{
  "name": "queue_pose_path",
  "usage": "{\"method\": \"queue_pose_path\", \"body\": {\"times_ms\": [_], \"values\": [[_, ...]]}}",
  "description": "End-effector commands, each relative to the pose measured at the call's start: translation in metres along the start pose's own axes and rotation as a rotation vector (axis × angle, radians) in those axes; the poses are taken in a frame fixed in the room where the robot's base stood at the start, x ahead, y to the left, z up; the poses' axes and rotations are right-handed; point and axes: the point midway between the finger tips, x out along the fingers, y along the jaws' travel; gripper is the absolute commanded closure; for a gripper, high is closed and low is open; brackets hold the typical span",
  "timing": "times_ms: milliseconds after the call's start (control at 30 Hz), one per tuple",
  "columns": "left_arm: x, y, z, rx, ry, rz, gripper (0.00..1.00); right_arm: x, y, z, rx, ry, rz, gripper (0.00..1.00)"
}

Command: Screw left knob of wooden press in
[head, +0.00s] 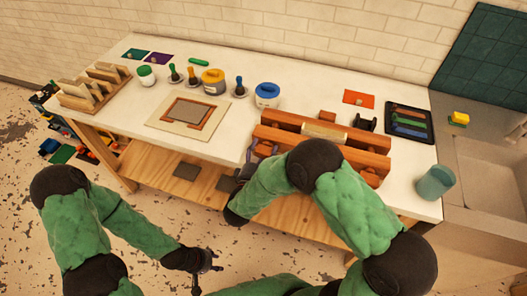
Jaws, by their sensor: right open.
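The wooden press (290,138) lies near the table's front edge, with reddish-brown beams and a pale roller (325,132) between them. My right arm crosses in front of the press and hides part of its front beam. My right gripper (257,156) is open at the left end of the press, close to where its left knob sits. The knob is hidden or too small to tell apart from the fingers, so I cannot tell whether they touch it. My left gripper (208,268) hangs low in front of the table, away from the press; its jaw opening is unclear.
On the white table (225,60) are a framed board (160,126), a wooden rack (72,103), several jars and stamps, a blue-lidded jar (267,98), a black tray (408,122) and a teal cup (435,182). A sink (490,165) adjoins on the right.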

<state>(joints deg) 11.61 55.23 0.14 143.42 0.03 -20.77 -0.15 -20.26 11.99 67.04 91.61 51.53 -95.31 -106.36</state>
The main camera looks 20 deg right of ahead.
Motion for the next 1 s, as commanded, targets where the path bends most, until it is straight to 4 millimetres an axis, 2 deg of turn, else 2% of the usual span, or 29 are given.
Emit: {"method": "queue_pose_path", "body": {"times_ms": [300, 367, 400, 500, 767, 1000], "values": [[0.0003, -0.0001, 0.0000, 0.000, 0.000, 0.000, 0.60, 0.0029, 0.0001, 0.0001, 0.000, 0.000, 0.000, 0.35], [0.0003, -0.0001, 0.0000, 0.000, 0.000, 0.000, 0.60, 0.0028, 0.0001, 0.0001, 0.000, 0.000, 0.000, 0.49], [0.0003, -0.0001, 0.0000, 0.000, 0.000, 0.000, 0.60, 0.0028, 0.0001, 0.0001, 0.000, 0.000, 0.000, 0.61], [0.0003, -0.0001, -0.0001, 0.000, 0.000, 0.000, 0.60, 0.0028, 0.0002, 0.0001, 0.000, 0.000, 0.000, 0.87], [0.0001, -0.0001, 0.0000, 0.000, 0.000, 0.000, 0.60, 0.0029, 0.0009, 0.0000, 0.013, 0.000, 0.001, 0.87], [-0.0007, 0.0002, 0.0000, 0.000, 0.000, 0.000, 0.60, 0.0031, 0.0020, 0.0006, 0.101, 0.000, 0.003, 0.87]]}}
